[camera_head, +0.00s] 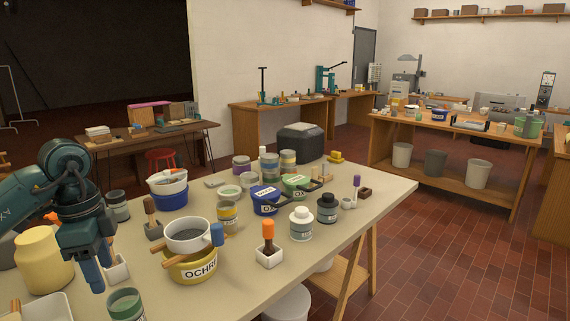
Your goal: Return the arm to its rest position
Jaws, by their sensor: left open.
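My left arm (72,170) comes in from the left over the near left part of the beige table (235,285). Its forearm is raised and its wrist points down. My left gripper (94,283) hangs fingers-down among the jars; its jaws are open and I see nothing held in them. A yellow jar (42,262) stands to its left, a small white square pot (118,270) just right of it, and a green-topped jar (126,304) in front. The arm hides part of the table behind it. My right gripper is not in view.
A yellow OCHRE tub (192,267) carries a grey-filled bowl (187,235). A white pot with an orange-handled tool (268,252), blue tub (265,200), and several jars crowd the table. The front right table top is bare. A workbench (450,135) stands farther back.

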